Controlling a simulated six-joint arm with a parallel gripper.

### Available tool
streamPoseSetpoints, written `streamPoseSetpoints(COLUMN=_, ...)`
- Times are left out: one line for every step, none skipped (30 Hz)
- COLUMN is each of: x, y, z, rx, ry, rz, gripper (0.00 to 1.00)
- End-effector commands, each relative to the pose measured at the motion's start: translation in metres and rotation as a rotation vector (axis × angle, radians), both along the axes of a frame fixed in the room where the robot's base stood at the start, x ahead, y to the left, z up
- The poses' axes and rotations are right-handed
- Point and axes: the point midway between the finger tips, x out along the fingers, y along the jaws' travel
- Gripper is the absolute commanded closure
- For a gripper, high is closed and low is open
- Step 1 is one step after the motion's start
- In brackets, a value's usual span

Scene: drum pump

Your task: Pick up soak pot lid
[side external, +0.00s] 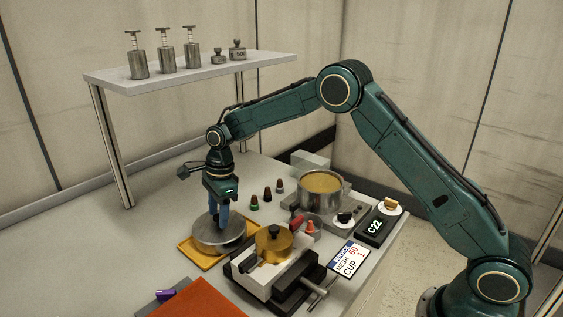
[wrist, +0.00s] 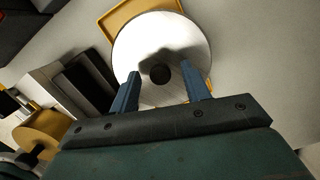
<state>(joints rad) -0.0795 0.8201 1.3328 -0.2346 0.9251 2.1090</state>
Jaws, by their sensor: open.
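The soak pot lid (wrist: 150,45) is a round, shiny metal disc with a small dark knob (wrist: 159,74) at its middle. In the side view the silvery round lid (side external: 205,236) sits on a yellow tray (side external: 188,254). My gripper (wrist: 165,82) is open, pointing down over the lid, with its two blue fingers on either side of the knob. In the side view my gripper (side external: 220,226) hides the knob. I cannot tell whether the fingertips touch the lid.
A vise (side external: 285,276) with a brass-coloured round part (side external: 274,246) stands right of the lid. A pot of yellowish liquid (side external: 322,184) stands behind it. Small coloured-topped pieces (side external: 267,194) stand nearby. A shelf (side external: 190,73) with metal weights is above the back left. An orange block (side external: 195,300) is in front.

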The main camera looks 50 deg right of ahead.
Motion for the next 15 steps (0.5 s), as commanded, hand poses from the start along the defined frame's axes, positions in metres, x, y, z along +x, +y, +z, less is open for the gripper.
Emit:
streamPoseSetpoints(x=0.0, y=0.0003, z=-0.001, rx=0.0, ry=0.0, rz=0.0, gripper=0.53)
streamPoseSetpoints(x=0.0001, y=0.0003, z=-0.0011, rx=0.0, ry=0.0, rz=0.0, gripper=0.53)
streamPoseSetpoints(x=0.0001, y=0.0002, z=-0.001, rx=0.0, ry=0.0, rz=0.001, gripper=0.53)
streamPoseSetpoints(x=0.0001, y=0.0002, z=-0.001, rx=0.0, ry=-0.001, rz=0.001, gripper=0.53)
streamPoseSetpoints(x=0.0001, y=0.0002, z=-0.0009, rx=0.0, ry=-0.001, rz=0.001, gripper=0.53)
streamPoseSetpoints(x=0.0001, y=0.0002, z=-0.0009, rx=0.0, ry=-0.001, rz=0.001, gripper=0.53)
streamPoseSetpoints(x=0.0001, y=0.0002, z=-0.0008, rx=0.0, ry=-0.001, rz=0.001, gripper=0.53)
streamPoseSetpoints(x=0.0001, y=0.0002, z=-0.0008, rx=0.0, ry=-0.001, rz=0.001, gripper=0.53)
streamPoseSetpoints(x=0.0001, y=0.0002, z=-0.0007, rx=0.0, ry=-0.001, rz=0.001, gripper=0.53)
streamPoseSetpoints(x=0.0001, y=0.0002, z=-0.0007, rx=0.0, ry=-0.001, rz=0.001, gripper=0.53)
streamPoseSetpoints(x=0.0001, y=0.0002, z=-0.0007, rx=0.0, ry=-0.001, rz=0.001, gripper=0.53)
streamPoseSetpoints(x=0.0002, y=0.0003, z=-0.0006, rx=0.0, ry=-0.001, rz=0.001, gripper=0.53)
streamPoseSetpoints(x=0.0001, y=0.0002, z=-0.0006, rx=0.0, ry=-0.001, rz=0.001, gripper=0.53)
streamPoseSetpoints(x=0.0001, y=0.0002, z=-0.0006, rx=0.0, ry=-0.001, rz=0.001, gripper=0.53)
streamPoseSetpoints(x=0.0001, y=0.0001, z=-0.0005, rx=0.001, ry=-0.001, rz=0.001, gripper=0.55)
